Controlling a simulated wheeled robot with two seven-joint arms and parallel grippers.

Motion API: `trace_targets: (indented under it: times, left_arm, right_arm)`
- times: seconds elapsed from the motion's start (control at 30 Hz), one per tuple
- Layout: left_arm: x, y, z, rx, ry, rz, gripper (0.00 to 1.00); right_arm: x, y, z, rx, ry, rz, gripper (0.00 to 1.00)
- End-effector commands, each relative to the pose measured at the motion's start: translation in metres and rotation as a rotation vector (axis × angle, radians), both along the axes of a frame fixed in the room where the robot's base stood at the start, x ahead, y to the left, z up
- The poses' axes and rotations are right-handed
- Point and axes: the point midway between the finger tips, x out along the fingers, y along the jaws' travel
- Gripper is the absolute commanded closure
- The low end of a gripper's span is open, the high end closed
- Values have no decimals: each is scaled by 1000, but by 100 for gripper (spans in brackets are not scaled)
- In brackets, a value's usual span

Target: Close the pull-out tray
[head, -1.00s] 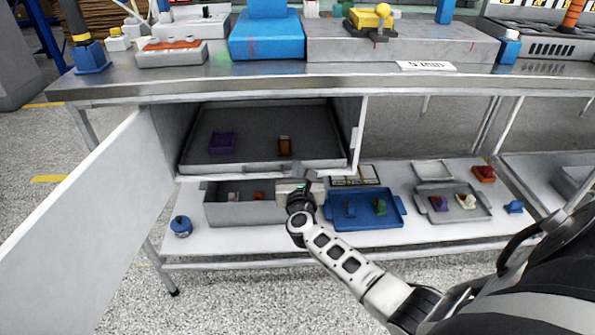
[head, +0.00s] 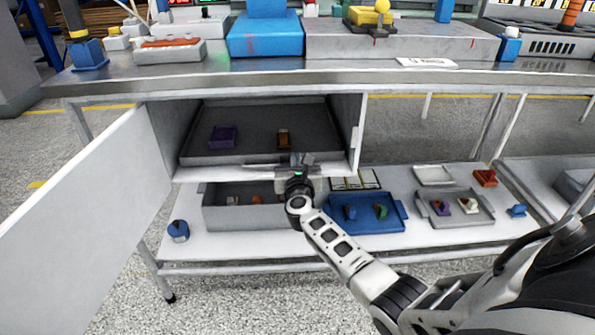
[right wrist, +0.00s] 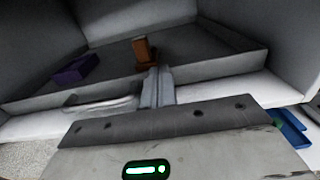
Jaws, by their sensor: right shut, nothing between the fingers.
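The pull-out tray (head: 258,122) is a dark grey, shallow tray inside the open white cabinet under the bench. Its front sits just behind the cabinet's front edge, with a strip of cabinet floor showing before it. A purple block (head: 222,136) and a brown piece (head: 284,138) are in it. A silver bar handle (right wrist: 100,105) shows at the tray front in the right wrist view. My right gripper (head: 297,161) is shut and empty, fingertips at the tray's front wall beside the handle; exact contact is unclear. My left gripper is not in view.
The cabinet door (head: 90,215) stands open at the left. The lower shelf holds a grey bin (head: 225,215) partly behind my gripper, a blue tray (head: 365,222) and a small grey tray (head: 455,218). The bench top (head: 330,75) is close above.

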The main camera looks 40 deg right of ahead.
Motion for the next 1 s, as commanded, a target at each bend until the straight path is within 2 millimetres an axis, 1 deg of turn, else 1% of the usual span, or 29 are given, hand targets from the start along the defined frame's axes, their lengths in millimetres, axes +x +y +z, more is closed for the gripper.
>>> trace_targets:
  times: [0.03, 0.17, 0.23, 0.37, 0.43, 0.6, 0.7, 0.83, 1.0]
  left_arm:
    - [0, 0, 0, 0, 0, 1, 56]
    - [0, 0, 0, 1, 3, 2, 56]
    - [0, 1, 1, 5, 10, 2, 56]
    - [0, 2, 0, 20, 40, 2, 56]
    - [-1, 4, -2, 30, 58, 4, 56]
    - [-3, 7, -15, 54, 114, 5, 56]
    - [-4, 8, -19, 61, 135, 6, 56]
    - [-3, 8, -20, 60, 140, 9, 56]
    - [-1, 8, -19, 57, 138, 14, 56]
  right_arm:
    - [4, -4, 6, -4, -8, 2, 100]
    - [1, -3, 7, -4, -8, 2, 100]
    - [-4, 0, 8, -3, -9, 0, 100]
    - [-24, 13, 8, -1, -6, 1, 100]
    - [-38, 22, 7, 0, -4, 1, 100]
    - [-71, 41, 5, 0, -4, -1, 100]
    - [-86, 51, 5, -1, -4, -1, 100]
    - [-99, 59, 4, -2, -5, -1, 100]
    - [-106, 63, 4, -2, -6, -1, 100]
